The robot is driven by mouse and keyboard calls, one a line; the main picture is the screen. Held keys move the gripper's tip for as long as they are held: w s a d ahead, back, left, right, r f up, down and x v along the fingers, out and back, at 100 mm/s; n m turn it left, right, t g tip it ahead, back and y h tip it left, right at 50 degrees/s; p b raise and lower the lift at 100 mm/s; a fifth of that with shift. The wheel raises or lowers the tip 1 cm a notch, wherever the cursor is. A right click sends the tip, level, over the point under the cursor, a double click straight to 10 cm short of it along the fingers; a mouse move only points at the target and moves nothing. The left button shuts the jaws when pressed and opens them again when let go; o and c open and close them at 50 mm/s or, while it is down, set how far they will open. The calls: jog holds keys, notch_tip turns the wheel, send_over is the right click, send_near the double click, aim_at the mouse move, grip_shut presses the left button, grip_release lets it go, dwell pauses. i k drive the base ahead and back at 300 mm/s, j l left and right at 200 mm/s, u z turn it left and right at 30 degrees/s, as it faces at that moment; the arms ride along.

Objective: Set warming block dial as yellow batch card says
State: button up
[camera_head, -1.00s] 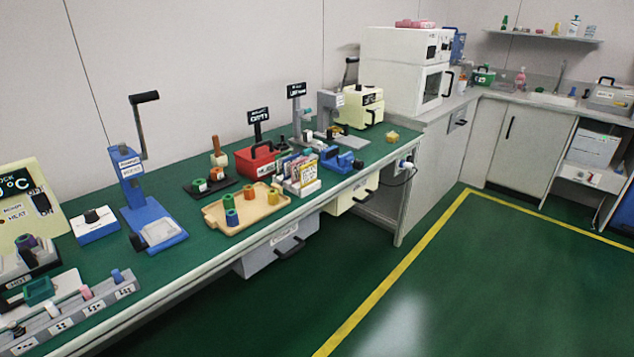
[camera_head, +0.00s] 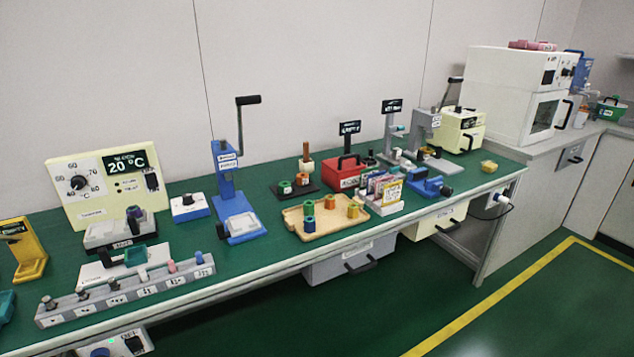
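The warming block is a cream panel unit (camera_head: 105,207) at the left of the bench. Its black dial (camera_head: 78,183) sits inside a ring of numbers, with 60 and 70 readable near the top; I cannot tell exactly where the dial points. Its display (camera_head: 126,164) reads 20 °C, and a black switch (camera_head: 152,180) is at its right. A yellow-edged card (camera_head: 391,194) stands at the front of a white rack of coloured cards mid-bench. Its writing is too small to read. My gripper is not in view.
In front of the block are a grey tray unit (camera_head: 120,232) and a long grey strip with several pegs (camera_head: 125,292). A blue lever press (camera_head: 228,190), a wooden tray (camera_head: 320,227) and a red box (camera_head: 345,175) stand to the right. The floor before the bench is clear.

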aim_at(78, 182)
jog(key=u, duration=1.25)
jog(key=i+j+z, duration=0.15)
jog(key=i+j, duration=0.3)
jog(key=i, duration=0.25)
jog(key=i+j+z, duration=0.1)
jog(key=i+j, duration=0.4)
jog(key=i, duration=0.15)
